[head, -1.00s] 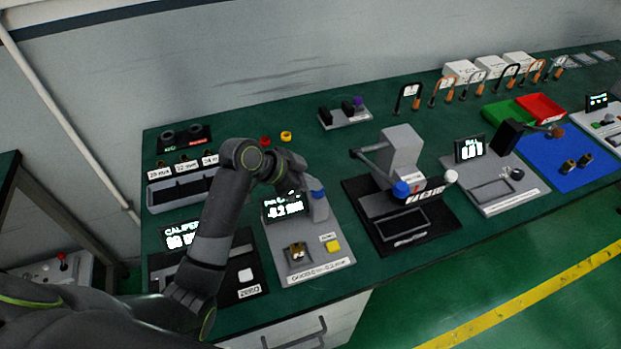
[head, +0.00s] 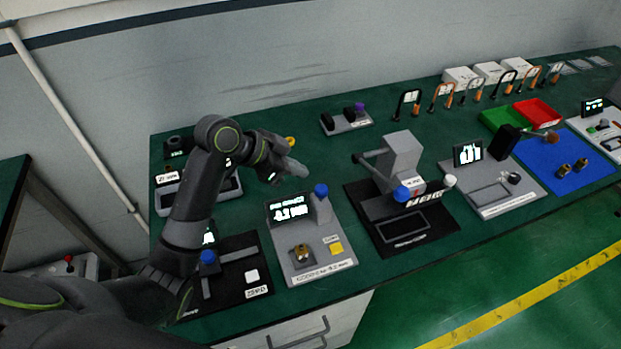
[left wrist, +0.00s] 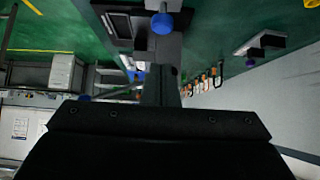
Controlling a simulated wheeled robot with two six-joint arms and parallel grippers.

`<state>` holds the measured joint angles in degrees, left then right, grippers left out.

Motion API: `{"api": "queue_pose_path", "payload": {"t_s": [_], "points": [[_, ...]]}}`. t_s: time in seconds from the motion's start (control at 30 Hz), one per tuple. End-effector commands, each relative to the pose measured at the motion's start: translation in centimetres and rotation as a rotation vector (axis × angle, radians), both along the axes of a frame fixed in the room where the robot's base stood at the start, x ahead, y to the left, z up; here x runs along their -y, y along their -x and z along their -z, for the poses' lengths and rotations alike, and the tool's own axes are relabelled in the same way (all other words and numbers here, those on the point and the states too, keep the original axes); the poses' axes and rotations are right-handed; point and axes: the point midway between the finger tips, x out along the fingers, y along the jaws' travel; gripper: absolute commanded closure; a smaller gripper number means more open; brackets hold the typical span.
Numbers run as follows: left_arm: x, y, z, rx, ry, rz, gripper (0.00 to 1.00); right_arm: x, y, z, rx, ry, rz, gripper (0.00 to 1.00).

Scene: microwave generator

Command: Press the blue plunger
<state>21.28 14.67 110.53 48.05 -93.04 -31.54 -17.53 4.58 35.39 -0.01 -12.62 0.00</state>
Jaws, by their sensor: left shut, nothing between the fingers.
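A blue round-topped plunger (head: 321,190) stands upright on a grey post at the back right of the gauge station (head: 310,262), which has a lit display, a brass part and a yellow button. My left gripper (head: 297,168) is shut and empty, up and to the left of the plunger and apart from it. The shut fingers also show in the left wrist view (left wrist: 160,85). A blue knob (left wrist: 162,22) lies beyond them there; I cannot tell which station it belongs to. My right gripper is not in view.
A black press station (head: 401,225) with another blue knob (head: 401,193) stands to the right. The caliper station (head: 240,275) with a blue knob (head: 208,257) is to the left, partly hidden by my arm. A small grey rack (head: 346,121) stands behind.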

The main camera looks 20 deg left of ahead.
Motion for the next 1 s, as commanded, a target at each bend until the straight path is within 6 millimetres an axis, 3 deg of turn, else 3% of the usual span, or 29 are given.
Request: {"api": "queue_pose_path", "payload": {"t_s": [0.33,1.0], "points": [[-2.2,1.5,-2.7,0.002,-0.001,0.001,1.0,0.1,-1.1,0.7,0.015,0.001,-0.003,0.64],[-2.3,1.6,-3.0,0.001,0.001,0.001,1.0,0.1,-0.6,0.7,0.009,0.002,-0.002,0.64]]}}
